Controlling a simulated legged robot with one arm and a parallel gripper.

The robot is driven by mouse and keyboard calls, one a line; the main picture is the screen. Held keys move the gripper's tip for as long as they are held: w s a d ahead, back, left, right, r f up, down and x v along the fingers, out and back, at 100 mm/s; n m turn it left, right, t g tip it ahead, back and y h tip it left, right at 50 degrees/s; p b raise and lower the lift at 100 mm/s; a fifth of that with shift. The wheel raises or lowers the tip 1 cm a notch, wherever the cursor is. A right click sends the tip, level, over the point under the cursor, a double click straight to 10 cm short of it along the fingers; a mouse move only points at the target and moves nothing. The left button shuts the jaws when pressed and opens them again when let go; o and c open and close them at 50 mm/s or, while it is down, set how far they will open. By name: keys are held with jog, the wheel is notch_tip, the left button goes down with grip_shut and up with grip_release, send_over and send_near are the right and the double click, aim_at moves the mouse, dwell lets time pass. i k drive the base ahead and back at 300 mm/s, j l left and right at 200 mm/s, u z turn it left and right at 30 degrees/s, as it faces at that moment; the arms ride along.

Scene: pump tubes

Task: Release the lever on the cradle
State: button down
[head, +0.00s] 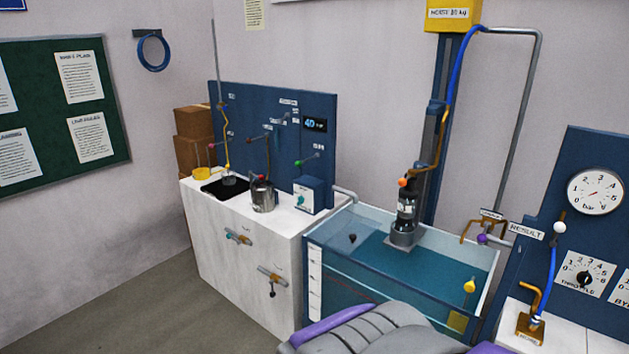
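A dark cylindrical pump (406,210) stands upright in the water tank, on a grey base (403,240) that may be the cradle. An orange ball (403,182) is at its top, below a bent brass pipe (438,150); whether it is the lever's knob I cannot tell. A blue hose runs from the pipe up to the yellow hoist block. No part is clearly readable as the cradle's lever. My gripper is not in view; a grey and purple part at the bottom centre appears to be my own body.
The glass-walled tank (337,268) holds blue water. A white cabinet (215,255) with a metal pot (263,196) stands left of it. A blue gauge panel (590,190) is at right. A yellow hoist block (453,14) is above. Floor at left is clear.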

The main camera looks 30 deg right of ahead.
aim_at(411, 175)
jog(key=i+z, duration=0.2)
jog(key=i, duration=0.2)
jog(key=i+j+z, duration=0.2)
jog(key=i, duration=0.2)
jog(key=i+j+z, duration=0.2)
jog(key=i, duration=0.25)
jog(key=i+j+z, duration=0.1)
jog(key=z, duration=0.4)
jog(key=i+j+z, duration=0.3)
jog(key=z, duration=0.2)
jog(key=i+j+z, duration=0.15)
jog(key=z, duration=0.35)
jog(key=j+z, duration=0.95)
jog(key=j, duration=0.15)
jog(key=j+z, duration=0.4)
jog(key=j, duration=0.2)
